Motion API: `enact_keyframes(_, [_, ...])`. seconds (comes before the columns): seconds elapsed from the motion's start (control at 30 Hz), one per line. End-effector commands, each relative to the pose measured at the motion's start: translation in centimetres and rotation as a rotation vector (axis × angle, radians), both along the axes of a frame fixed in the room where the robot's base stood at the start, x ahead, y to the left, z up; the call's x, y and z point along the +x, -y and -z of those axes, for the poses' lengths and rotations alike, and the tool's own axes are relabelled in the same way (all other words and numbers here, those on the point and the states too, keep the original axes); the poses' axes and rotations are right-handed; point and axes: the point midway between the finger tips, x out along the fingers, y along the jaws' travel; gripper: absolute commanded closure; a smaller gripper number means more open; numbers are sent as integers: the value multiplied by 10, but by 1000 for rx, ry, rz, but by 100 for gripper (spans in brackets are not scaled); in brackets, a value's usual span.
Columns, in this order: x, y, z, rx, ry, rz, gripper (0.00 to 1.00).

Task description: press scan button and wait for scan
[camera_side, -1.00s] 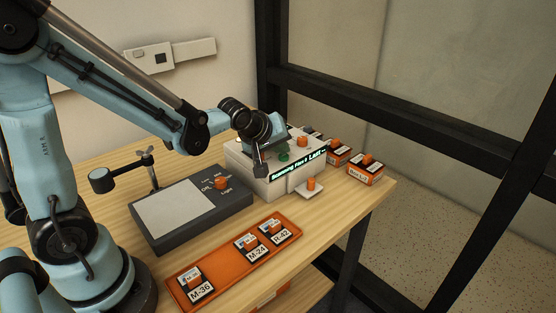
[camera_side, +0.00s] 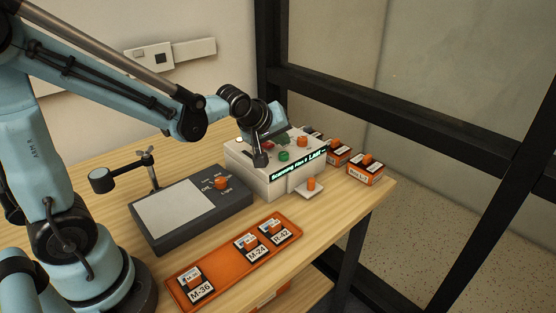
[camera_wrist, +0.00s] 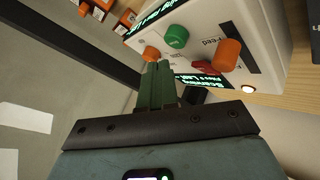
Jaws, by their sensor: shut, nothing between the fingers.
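A white scanner box (camera_side: 262,186) stands on the table with a lit display (camera_side: 290,168) whose text starts with "Scanning". On its top are a green button (camera_side: 284,156) and orange knobs, one of them at the right (camera_side: 302,141). In the wrist view the green button (camera_wrist: 177,36) is uncovered, with a red part (camera_wrist: 206,68) and an orange knob (camera_wrist: 228,54) beside it. My gripper (camera_side: 261,160) is shut and empty, above the left front of the box in the side view. In the wrist view its fingers (camera_wrist: 157,82) are together, apart from the green button.
An orange tray (camera_side: 222,272) holds several labelled boxes, including M-36 (camera_side: 196,286). A dark flat unit with a pale plate (camera_side: 180,207) lies left of the scanner. More orange-and-white boxes (camera_side: 366,170) stand at right. A black frame rises behind the table.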

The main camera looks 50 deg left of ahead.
Motion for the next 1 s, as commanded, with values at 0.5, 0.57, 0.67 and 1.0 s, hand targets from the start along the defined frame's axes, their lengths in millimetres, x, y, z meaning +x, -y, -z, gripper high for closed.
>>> enact_keyframes(0.5, [0, 0, -42, 0, 0, 0, 100])
enact_keyframes(0.57, [-1, 0, -43, 0, 0, 0, 100])
enact_keyframes(0.67, [-1, 0, -44, 0, 0, 0, 100])
enact_keyframes(1.0, [0, 0, -43, 0, 0, 0, 100])
